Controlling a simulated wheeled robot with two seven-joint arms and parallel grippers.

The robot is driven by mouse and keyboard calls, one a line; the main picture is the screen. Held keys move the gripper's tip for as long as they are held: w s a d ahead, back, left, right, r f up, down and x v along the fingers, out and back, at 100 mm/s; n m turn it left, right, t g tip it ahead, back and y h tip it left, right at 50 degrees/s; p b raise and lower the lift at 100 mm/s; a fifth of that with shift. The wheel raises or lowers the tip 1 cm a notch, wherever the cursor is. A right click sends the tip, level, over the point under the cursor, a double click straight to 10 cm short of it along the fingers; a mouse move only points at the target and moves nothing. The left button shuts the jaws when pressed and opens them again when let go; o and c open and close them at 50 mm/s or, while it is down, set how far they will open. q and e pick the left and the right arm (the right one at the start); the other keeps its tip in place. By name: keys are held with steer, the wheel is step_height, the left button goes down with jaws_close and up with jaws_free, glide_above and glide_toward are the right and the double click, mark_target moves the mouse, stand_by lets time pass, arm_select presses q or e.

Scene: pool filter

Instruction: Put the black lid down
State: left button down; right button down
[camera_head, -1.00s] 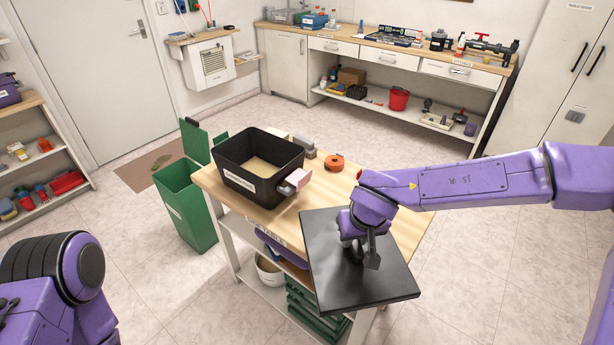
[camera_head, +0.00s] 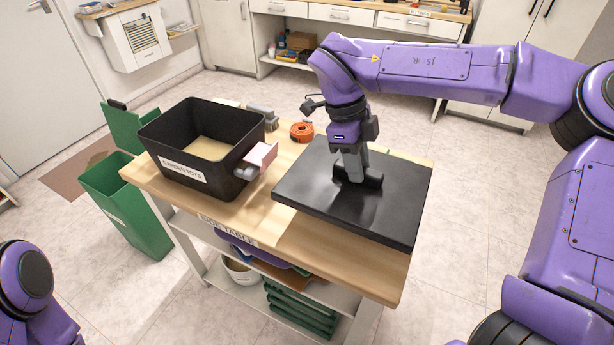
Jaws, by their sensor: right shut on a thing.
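The black lid (camera_head: 310,188) is a flat, square slab at the right end of the wooden side table (camera_head: 200,208). It looks level and at or very close to the tabletop; I cannot tell whether it fully rests on it. Its right edge reaches about the table's right end. My right gripper (camera_head: 355,178) points down at the middle of the lid and is shut on its handle, which is mostly hidden by the fingers. My left arm shows only as a purple part at the lower left; its gripper is out of view.
An open black bin (camera_head: 168,138) labelled garden toys stands on the table's left, with a pink and grey item (camera_head: 257,160) at its right side. An orange tape roll (camera_head: 301,132) lies behind the lid. A green bin (camera_head: 128,205) stands on the floor at left.

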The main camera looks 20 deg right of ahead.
mark_target(340, 163)
step_height(340, 163, down, 10)
steer(key=shift+r+b, duration=0.1)
steer(key=shift+b, duration=0.4)
steer(key=shift+s, duration=0.1)
steer(key=c, duration=0.9)
jaws_free()
steer(key=p+v, duration=0.1)
steer(key=v, duration=1.1)
